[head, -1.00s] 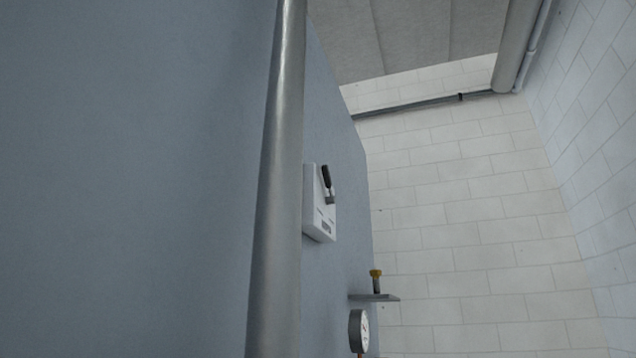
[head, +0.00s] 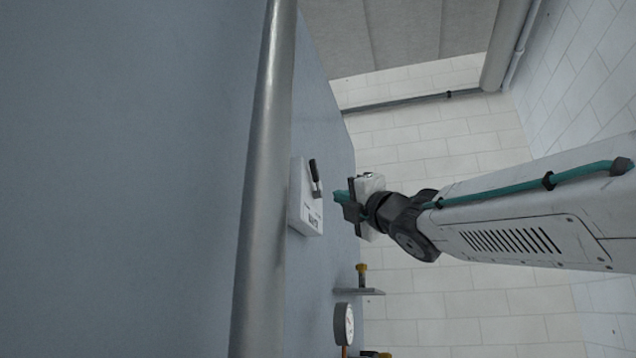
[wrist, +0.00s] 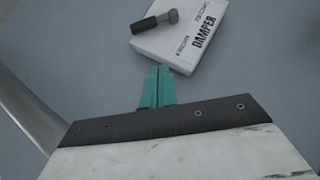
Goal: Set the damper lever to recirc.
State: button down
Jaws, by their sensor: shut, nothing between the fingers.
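The damper box (head: 307,214) is a white plate on the blue-grey panel. Its damper lever (head: 315,177) has a black grip and a grey metal hub, and the grip points up in the head view. In the wrist view the lever (wrist: 152,22) lies across one end of the box (wrist: 188,47), grip toward the left. The box reads DAMPER, with two small labels too blurred to read surely. My gripper (head: 337,196) has teal fingers, shut and empty, just right of the lever in the head view. In the wrist view my gripper (wrist: 158,70) is below the box, apart from the lever.
A thick metal pipe (head: 264,180) runs upright left of the box; it also shows at the left of the wrist view (wrist: 28,115). Below the box are a small shelf with a yellow-topped fitting (head: 361,268) and a round gauge (head: 344,324). Open room lies to the right.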

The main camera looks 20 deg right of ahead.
aim_at(314, 178)
jog(key=shift+s+a+r+n+y, duration=0.15)
jog(key=shift+a+r+n+y, duration=0.1)
jog(key=shift+r+n+y, duration=0.25)
jog(key=shift+s+a+r+n+y, duration=0.1)
jog(key=shift+a+r+n+y, duration=0.2)
jog(key=shift+n+y, duration=0.25)
jog(key=shift+w+r, duration=0.1)
jog(key=x, duration=0.9)
jog(key=shift+w, duration=0.1)
jog(key=shift+w+d+r, duration=0.3)
jog(key=shift+w+r, duration=0.25)
jog(key=shift+r, duration=0.05)
jog(key=shift+w+d+r, duration=0.25)
jog(key=shift+w+r, duration=0.3)
jog(key=shift+w, duration=0.05)
jog(key=shift+w+d+r, duration=0.2)
jog(key=shift+w+r, duration=0.05)
jog(key=shift+r, duration=0.1)
jog(key=shift+a+r, duration=0.15)
jog(key=shift+r, duration=0.05)
